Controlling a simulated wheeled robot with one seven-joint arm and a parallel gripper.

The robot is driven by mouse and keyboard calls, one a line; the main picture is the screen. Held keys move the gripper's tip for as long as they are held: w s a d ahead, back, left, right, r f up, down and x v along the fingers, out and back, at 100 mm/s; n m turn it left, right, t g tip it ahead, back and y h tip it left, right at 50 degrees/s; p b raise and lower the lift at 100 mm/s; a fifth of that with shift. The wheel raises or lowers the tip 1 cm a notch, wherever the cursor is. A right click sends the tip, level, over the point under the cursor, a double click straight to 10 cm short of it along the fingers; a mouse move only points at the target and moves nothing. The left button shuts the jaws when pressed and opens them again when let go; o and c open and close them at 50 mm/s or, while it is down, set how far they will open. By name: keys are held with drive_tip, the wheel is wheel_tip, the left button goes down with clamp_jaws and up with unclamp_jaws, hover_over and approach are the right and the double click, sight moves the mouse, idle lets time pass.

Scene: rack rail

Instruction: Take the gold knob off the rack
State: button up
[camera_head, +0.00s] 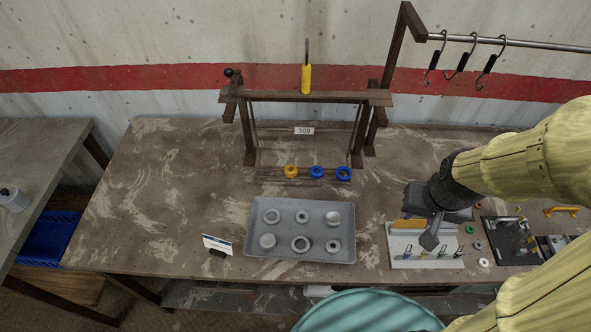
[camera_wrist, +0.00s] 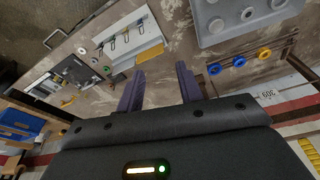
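The gold knob (camera_head: 291,171) sits at the left end of a row on the low rail of the dark rack (camera_head: 305,97), at the back middle of the table. Two blue knobs (camera_head: 316,172) (camera_head: 343,173) are to its right. In the wrist view the gold knob (camera_wrist: 264,53) and the blue knobs (camera_wrist: 239,61) (camera_wrist: 214,69) show at the upper right. My gripper (camera_wrist: 160,86) is open, with nothing between its fingers. In the head view my gripper (camera_head: 430,232) is above the right side of the table, well right of the gold knob.
A grey tray (camera_head: 250,245) with several round parts lies in front of the rack. A white board with clips (camera_head: 428,263) is under my gripper. A yellow-handled tool (camera_head: 306,78) stands above the rack's top bar. Hooks (camera_head: 463,60) hang at the upper right. The table's left side is clear.

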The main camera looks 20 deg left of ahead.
drive_tip(key=shift+o, duration=0.2)
drive_tip(key=o, duration=0.3)
drive_tip(key=shift+o, duration=1.2)
drive_tip(key=shift+w+a+f, duration=0.1)
drive_tip(key=shift+w+f, duration=0.15)
drive_tip(key=shift+w, duration=0.05)
drive_tip(key=w+a+f+n+t+y, duration=0.35)
drive_tip(key=w+a+f+n, duration=0.25)
drive_tip(key=w+a+f, duration=0.4)
drive_tip(key=s+a+f+n+t+y, duration=0.1)
drive_tip(key=a+f+t+y, duration=0.1)
drive_tip(key=a, duration=0.4)
drive_tip(key=s+a+f+n+t+y, duration=0.1)
drive_tip(key=s+a+f+t+y, duration=0.1)
drive_tip(key=a, duration=0.4)
wheel_tip(320, 180, down, 2)
drive_tip(key=shift+f+y+p, duration=0.1)
drive_tip(key=shift+y+p, duration=0.25)
drive_tip(key=shift+y, duration=0.5)
drive_tip(key=shift+a, duration=0.1)
